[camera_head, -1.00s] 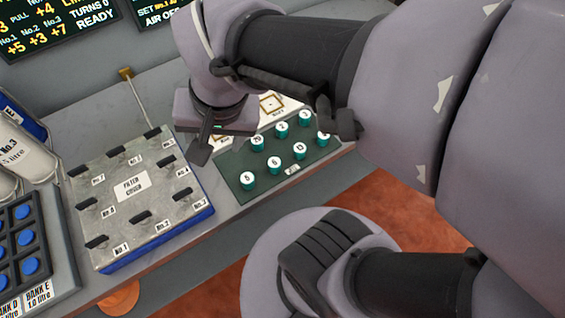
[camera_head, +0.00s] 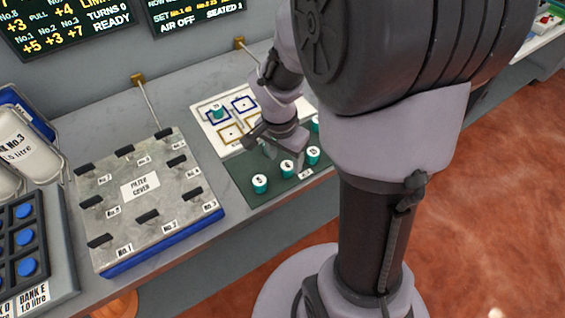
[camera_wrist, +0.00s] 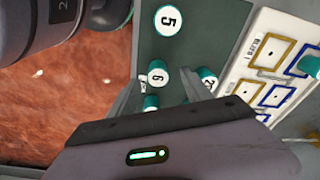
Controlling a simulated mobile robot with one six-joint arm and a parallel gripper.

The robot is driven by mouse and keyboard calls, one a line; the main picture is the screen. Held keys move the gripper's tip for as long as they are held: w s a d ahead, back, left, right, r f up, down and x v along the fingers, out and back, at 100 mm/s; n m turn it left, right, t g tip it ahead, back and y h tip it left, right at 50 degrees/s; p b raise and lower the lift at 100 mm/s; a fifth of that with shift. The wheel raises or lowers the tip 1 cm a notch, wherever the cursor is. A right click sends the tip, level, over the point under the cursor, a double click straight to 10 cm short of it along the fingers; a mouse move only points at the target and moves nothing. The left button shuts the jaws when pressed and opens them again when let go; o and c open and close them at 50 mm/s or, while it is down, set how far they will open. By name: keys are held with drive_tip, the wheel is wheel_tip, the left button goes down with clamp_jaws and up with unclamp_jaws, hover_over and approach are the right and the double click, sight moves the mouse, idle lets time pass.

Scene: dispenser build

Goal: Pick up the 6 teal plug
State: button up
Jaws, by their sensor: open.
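The teal plug 6 (camera_head: 287,168) stands in the front row of the dark green tray (camera_head: 245,168), between plug 5 (camera_head: 260,184) and plug 13 (camera_head: 313,155). In the wrist view, plug 6 (camera_wrist: 158,76) shows its white numbered top between the two fingers of my gripper (camera_wrist: 160,84). My gripper (camera_head: 262,142) is open with nothing held. In the head view it is over the tray's back-left part, behind plug 6. Plug 5 (camera_wrist: 168,20) is farther up in the wrist view. My gripper and arm hide most of the back row.
The grey filter cover (camera_head: 140,187) with black clips is to the left. More plugs stand close to my fingers.

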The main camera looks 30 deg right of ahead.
sight(288, 165)
drive_tip(key=f, duration=0.2)
drive_tip(key=f+b, duration=0.1)
drive_tip(key=f, duration=0.1)
drive_tip(key=shift+d, duration=0.4)
drive_tip(key=shift+r, duration=0.15)
drive_tip(key=shift+c, duration=1.1)
clamp_jaws()
